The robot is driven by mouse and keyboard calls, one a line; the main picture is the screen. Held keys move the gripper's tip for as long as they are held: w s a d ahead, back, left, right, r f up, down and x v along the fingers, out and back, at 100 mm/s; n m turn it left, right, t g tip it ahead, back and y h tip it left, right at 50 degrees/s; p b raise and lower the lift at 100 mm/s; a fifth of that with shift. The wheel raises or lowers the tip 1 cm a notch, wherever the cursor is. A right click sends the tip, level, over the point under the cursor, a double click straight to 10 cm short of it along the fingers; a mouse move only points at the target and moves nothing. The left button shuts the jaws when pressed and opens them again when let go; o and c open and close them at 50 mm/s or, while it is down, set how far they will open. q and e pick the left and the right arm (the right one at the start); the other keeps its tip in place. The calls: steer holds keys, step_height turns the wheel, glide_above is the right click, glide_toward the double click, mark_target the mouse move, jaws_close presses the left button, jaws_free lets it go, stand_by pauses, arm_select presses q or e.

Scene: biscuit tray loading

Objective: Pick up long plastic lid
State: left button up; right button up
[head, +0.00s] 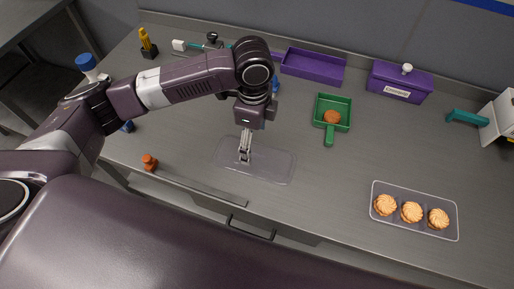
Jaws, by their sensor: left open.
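The long plastic lid (271,166) is clear and flat and lies on the metal table, near its front edge in the middle of the head view. My left gripper (244,158) points down over the left half of the lid and is open, with nothing visible between its fingers. I cannot tell whether the fingertips touch the lid. My right gripper is not in view.
A clear tray (377,221) with three biscuits stands at the right. A green scoop (343,109) holds a biscuit behind the lid. A purple tray (313,68) and a purple box (400,82) stand at the back. An orange object (149,162) and a flat metal strip (205,190) lie at the front left.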

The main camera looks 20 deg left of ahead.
mark_target(254, 154)
arm_select(q)
steer(key=f+p, duration=0.1)
steer(key=f, duration=0.2)
steer(key=shift+s, duration=0.2)
steer(key=f, duration=0.2)
steer(key=shift+w+f, duration=0.3)
steer(key=shift+f, duration=0.45)
steer(key=c, duration=0.5)
steer(key=shift+s, duration=0.1)
steer(key=shift+c, duration=0.6)
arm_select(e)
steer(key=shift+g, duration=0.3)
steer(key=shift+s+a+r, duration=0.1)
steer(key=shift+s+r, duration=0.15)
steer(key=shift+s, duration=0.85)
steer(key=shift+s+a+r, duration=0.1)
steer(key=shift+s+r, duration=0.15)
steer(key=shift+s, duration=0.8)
